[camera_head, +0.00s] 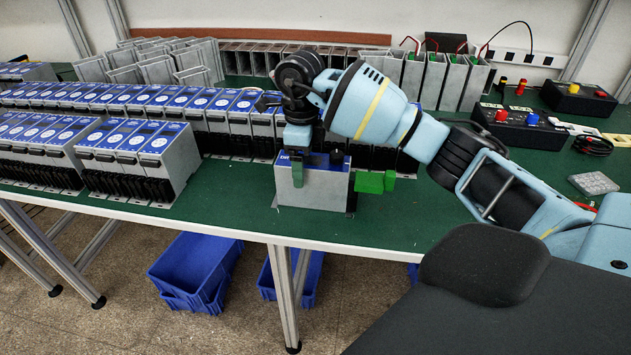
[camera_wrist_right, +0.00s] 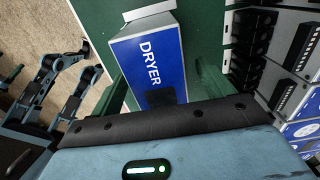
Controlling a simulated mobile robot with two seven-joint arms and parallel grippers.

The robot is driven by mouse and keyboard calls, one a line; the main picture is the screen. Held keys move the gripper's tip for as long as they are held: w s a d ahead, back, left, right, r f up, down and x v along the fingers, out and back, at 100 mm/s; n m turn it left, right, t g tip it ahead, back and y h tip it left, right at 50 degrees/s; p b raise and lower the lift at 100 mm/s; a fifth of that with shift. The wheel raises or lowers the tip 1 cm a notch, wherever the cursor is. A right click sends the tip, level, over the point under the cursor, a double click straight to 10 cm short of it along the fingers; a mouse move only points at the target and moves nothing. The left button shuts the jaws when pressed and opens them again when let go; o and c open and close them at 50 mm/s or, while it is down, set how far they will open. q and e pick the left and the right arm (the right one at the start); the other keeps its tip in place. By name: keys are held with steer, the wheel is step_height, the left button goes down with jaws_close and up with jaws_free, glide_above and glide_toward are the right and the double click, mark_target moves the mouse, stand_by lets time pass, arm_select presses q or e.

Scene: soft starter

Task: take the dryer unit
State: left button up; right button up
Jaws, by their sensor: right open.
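The dryer unit (camera_head: 322,194) is a grey box with a blue top, standing alone near the table's front edge. The right wrist view shows its blue face (camera_wrist_right: 152,58) with the white word DRYER. My right gripper (camera_head: 338,180) is over the unit from above, with green fingers. One finger is in front of the unit's left part, the other beside its right side. In the wrist view the open right gripper (camera_wrist_right: 168,85) has a finger on either side of the unit. Contact cannot be told. My left gripper cannot be made out.
Rows of blue-topped units (camera_head: 135,155) stand left and behind on the green table (camera_head: 240,215). Grey open housings (camera_head: 440,80) stand at the back. Control boxes (camera_head: 515,128) with coloured buttons are at right. Blue crates (camera_head: 195,268) are below. Bare tabletop lies left of the dryer unit.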

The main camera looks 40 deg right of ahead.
steer(key=shift+s+d+f, duration=0.1)
steer(key=shift+s+f, duration=0.05)
steer(key=shift+f, duration=1)
steer(key=shift+s+f, duration=0.1)
steer(key=shift+f, duration=1.05)
steer(key=shift+r, duration=0.1)
steer(key=c, duration=1.3)
steer(key=shift+r, duration=0.4)
step_height(320, 180, up, 2)
steer(key=shift+r, duration=0.1)
steer(key=s+a, duration=0.3)
steer(key=a, duration=0.1)
steer(key=s+a+r, duration=0.1)
steer(key=s+a, duration=0.3)
steer(key=s+a+r, duration=0.1)
steer(key=s+a, duration=0.2)
steer(key=a, duration=0.1)
steer(key=shift+s, duration=0.4)
